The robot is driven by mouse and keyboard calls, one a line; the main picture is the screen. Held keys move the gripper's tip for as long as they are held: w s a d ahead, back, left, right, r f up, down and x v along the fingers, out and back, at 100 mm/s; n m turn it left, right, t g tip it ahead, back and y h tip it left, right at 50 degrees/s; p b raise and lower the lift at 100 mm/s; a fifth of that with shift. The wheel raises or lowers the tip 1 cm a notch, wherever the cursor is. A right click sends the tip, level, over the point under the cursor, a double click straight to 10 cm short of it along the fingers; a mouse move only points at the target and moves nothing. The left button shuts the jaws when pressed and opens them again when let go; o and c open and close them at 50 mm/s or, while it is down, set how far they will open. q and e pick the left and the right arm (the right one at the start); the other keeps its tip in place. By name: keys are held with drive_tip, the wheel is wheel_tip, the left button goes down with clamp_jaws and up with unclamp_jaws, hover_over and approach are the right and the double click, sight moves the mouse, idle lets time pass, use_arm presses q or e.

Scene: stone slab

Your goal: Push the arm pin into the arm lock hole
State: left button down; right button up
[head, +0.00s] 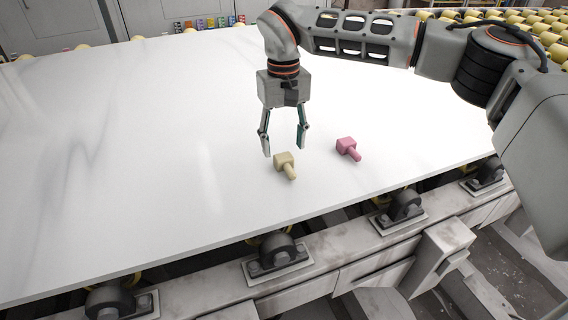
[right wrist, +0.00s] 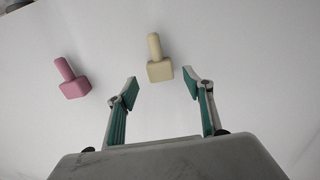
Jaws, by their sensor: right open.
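Two small pieces, each a square block with a round peg, lie on the white slab (head: 150,130). The pale yellow piece (head: 285,162) is just below my right gripper (head: 283,149) in the head view, and the pink piece (head: 347,147) lies to its right. In the right wrist view the yellow piece (right wrist: 159,70) is ahead of and between the open fingertips (right wrist: 161,88), its peg pointing away; the pink piece (right wrist: 71,80) is to the left. The right gripper is open and empty, fingers pointing down. Which piece is the arm pin I cannot tell. No lock hole shows. My left gripper is out of view.
The slab's front edge runs past the pieces, with black roller brackets (head: 277,250) on a grey metal frame (head: 345,262) below. Yellow rollers (head: 545,38) stand at the back right. The left of the slab is clear.

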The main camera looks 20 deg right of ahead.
sight(283, 155)
wheel_tip(283, 155, down, 5)
drive_tip(key=shift+w+b, duration=0.1)
drive_tip(key=shift+b, duration=0.5)
drive_tip(key=shift+r, duration=0.2)
drive_tip(key=c, duration=1.3)
drive_tip(key=shift+c, duration=0.2)
